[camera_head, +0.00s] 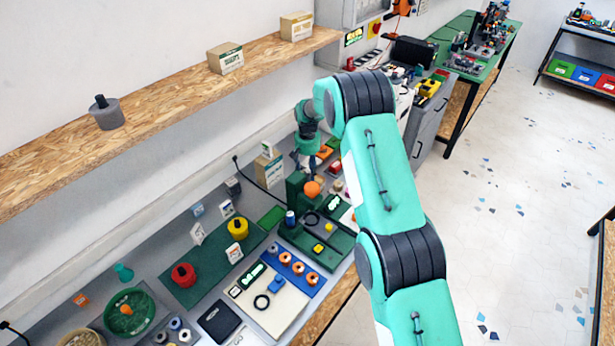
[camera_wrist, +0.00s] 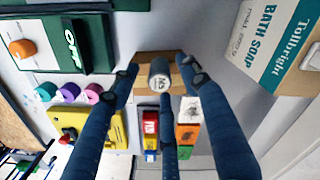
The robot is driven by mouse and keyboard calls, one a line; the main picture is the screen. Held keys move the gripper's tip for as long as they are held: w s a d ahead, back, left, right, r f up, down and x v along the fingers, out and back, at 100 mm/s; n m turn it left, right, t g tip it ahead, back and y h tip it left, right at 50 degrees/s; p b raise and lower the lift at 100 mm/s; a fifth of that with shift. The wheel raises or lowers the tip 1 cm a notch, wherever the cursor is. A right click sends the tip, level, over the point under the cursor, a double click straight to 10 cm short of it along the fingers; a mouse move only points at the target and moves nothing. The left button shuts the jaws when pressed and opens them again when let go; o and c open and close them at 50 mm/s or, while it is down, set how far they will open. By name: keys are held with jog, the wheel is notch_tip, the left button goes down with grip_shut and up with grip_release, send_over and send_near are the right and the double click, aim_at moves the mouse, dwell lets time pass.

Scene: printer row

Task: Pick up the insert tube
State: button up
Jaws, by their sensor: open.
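In the wrist view, a small grey cylinder with a white end marked M5 (camera_wrist: 159,77), seemingly the insert tube, stands on a tan block (camera_wrist: 148,58). My gripper (camera_wrist: 160,90) is open, its dark blue fingers spread around the tube and pointing toward it. I see no finger closed on it, and cannot tell how far the fingertips are from it. In the head view my gripper (camera_head: 307,142) is over the back of the bench, partly hidden by my arm. I cannot make out the tube there.
A bath soap box (camera_wrist: 270,40) stands close on the right in the wrist view. Coloured blocks (camera_wrist: 187,122) lie beside the tan block, and a yellow device (camera_wrist: 85,125) lies to the left. A dark green machine (camera_wrist: 82,42) is at upper left. A wooden shelf (camera_head: 160,110) runs along the wall.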

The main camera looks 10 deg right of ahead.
jog(key=shift+f, duration=1.45)
jog(key=shift+c, duration=0.5)
grip_shut()
